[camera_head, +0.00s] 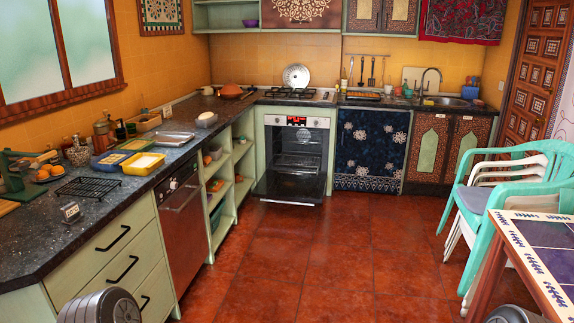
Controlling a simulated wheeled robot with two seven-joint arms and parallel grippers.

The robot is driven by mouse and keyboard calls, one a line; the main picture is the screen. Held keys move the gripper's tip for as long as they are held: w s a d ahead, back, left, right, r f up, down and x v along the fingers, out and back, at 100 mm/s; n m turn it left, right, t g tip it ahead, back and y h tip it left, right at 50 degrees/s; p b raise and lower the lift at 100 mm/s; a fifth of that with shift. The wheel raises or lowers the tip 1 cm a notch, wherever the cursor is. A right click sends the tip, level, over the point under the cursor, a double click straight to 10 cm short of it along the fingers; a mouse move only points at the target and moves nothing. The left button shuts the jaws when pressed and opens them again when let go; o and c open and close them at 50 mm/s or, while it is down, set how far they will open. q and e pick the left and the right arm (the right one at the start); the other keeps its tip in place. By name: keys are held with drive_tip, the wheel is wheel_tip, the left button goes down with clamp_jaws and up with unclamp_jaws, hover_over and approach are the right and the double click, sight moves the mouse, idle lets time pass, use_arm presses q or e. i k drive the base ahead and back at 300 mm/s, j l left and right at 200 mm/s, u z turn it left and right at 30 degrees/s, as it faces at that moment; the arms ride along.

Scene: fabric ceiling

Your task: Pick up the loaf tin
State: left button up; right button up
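I cannot tell for sure which thing is the loaf tin. A yellow rectangular container (143,171) with pale contents stands on the left counter, near its front edge. A blue rectangular container (97,164) is just left of it, and a shallow grey metal tray (171,139) lies behind it. A small brownish box-shaped container (149,121) is farther back by the wall. Grey rounded parts, likely of my own arms, show at the bottom left and bottom right edges. Neither gripper's fingers are in view.
The dark left counter (50,245) also holds a black wire rack (88,187), oranges and several bottles. The oven door (289,189) hangs open low over the floor. Green and white chairs (500,190) and a tiled table (545,250) are at right. The red floor's middle is clear.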

sight(207, 120)
drive_tip(key=i, duration=2.6)
drive_tip(key=i+u, duration=0.1)
drive_tip(key=i, duration=0.65)
drive_tip(key=i+l, duration=0.15)
drive_tip(key=i, duration=0.65)
drive_tip(key=i+l+u, duration=0.15)
drive_tip(key=i, duration=0.6)
drive_tip(key=i+l+u, duration=0.15)
drive_tip(key=i+u, duration=0.2)
drive_tip(key=i+l+u, duration=0.35)
drive_tip(key=i, duration=0.2)
